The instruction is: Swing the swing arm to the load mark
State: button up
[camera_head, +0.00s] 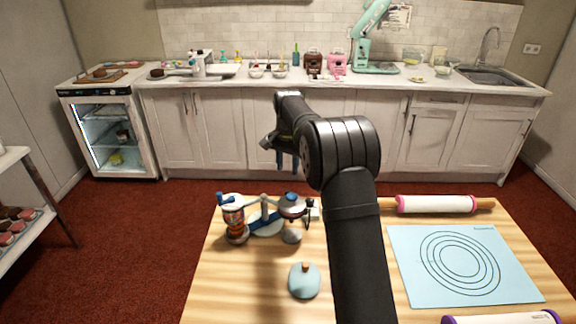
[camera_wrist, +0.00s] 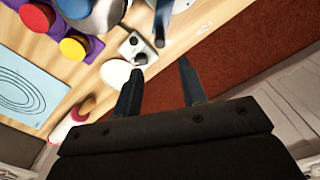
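A turntable-like apparatus (camera_head: 266,226) stands at the far left of the wooden table, with a post, a bar that seems to be the swing arm and a grey-blue round head at its right. I cannot tell the swing arm's exact outline or find the load mark. In the wrist view, a small light bracket with dark knobs (camera_wrist: 136,47) and a white oval disc (camera_wrist: 116,73) lie beyond the fingers. My gripper (camera_head: 287,167) is beyond the table's far edge, pointing down. In the wrist view my gripper (camera_wrist: 160,68) has its fingers apart, with nothing between them.
A light blue round lid-like piece (camera_head: 304,282) lies nearer on the table. A blue mat with rings (camera_head: 465,265) and a white rolling pin (camera_head: 436,204) are at the right. Purple parts with red and yellow tops (camera_wrist: 75,46) show in the wrist view. Red floor lies beyond the table.

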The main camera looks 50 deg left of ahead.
aim_at(287, 191)
jog(key=shift+w+f, duration=0.15)
jog(key=shift+f, duration=0.25)
notch_tip(287, 191, down, 9)
jog(key=shift+c, duration=0.5)
jog(key=c, duration=0.7)
jog(key=shift+a, duration=0.15)
jog(key=a, duration=0.2)
jog(key=shift+a, duration=0.4)
